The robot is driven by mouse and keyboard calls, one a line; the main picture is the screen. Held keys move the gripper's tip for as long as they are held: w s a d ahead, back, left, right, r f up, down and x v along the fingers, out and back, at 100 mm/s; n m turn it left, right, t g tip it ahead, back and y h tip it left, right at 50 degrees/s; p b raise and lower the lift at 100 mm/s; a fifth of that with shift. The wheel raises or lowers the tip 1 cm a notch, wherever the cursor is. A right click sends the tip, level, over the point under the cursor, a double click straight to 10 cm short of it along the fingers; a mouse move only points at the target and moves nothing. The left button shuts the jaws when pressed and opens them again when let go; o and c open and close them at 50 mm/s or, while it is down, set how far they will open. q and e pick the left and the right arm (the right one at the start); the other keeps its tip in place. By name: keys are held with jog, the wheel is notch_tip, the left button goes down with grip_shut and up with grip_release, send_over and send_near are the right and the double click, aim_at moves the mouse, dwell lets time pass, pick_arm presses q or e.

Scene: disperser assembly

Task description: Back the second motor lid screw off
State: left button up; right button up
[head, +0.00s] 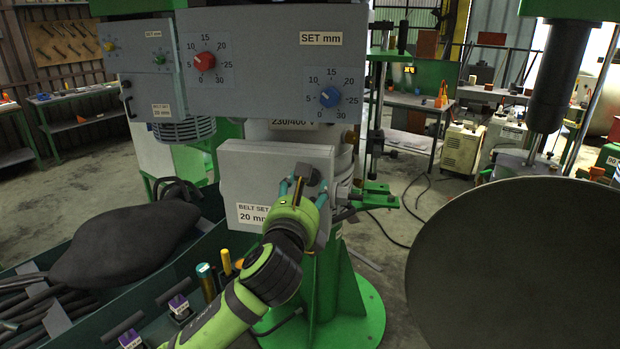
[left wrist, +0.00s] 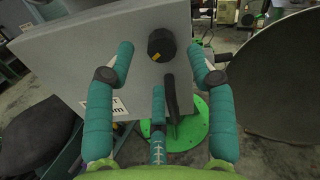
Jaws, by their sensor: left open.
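The motor lid (head: 242,170) is a grey box face labelled "BELT SET 20 mm" in the head view. Its flat face (left wrist: 85,50) fills the upper left of the left wrist view. A black screw knob (left wrist: 161,45) with a yellow mark stands out from the lid; it also shows in the head view (head: 312,175). My left gripper (head: 302,187) is open in front of the lid's right part. In the left wrist view its teal fingers (left wrist: 160,62) are spread either side of the knob and look apart from it. My right gripper is not in view.
A black lever (left wrist: 172,98) lies just below the knob. A large dark disc (head: 520,265) fills the right. A green tray (head: 110,275) with a dark sack (head: 125,245), rods and small parts lies at the lower left. The control panel (head: 265,70) overhangs the lid.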

aim_at(312, 177)
pick_arm(q)
jog(key=w, duration=0.1)
jog(key=w+p, duration=0.1)
jog(key=w, duration=0.1)
jog(key=shift+d+r, duration=0.1)
jog(key=shift+d, duration=0.3)
jog(key=shift+w, duration=0.25)
jog(key=shift+s, duration=0.15)
grip_shut()
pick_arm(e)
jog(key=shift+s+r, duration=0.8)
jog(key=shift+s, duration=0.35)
